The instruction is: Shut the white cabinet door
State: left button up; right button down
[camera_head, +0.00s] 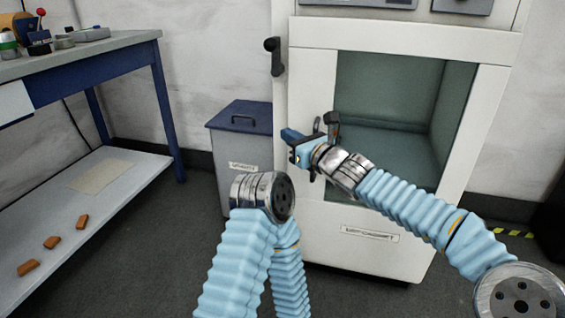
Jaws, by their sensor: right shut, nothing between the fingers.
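The white cabinet (410,45) stands at centre right. Its white front (307,90) surrounds a large greenish opening or window (400,95), and a label sits low on it. A dark handle (274,55) is at the upper left edge. I cannot tell how far the door stands from the frame. My right gripper (308,141) is shut and empty, in front of the left part of the cabinet front, below the handle. Whether it touches the door is unclear. My left arm reaches up from the bottom centre; its gripper does not show.
A grey bin with a blue lid (240,117) stands just left of the cabinet. A blue-framed workbench (100,50) is at the left, with several orange-brown blocks (52,242) on its lower shelf.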

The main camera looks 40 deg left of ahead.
jog(key=s+d+b, duration=0.2)
jog(key=s+b, duration=0.3)
jog(key=s, duration=0.1)
jog(key=shift+s, duration=0.2)
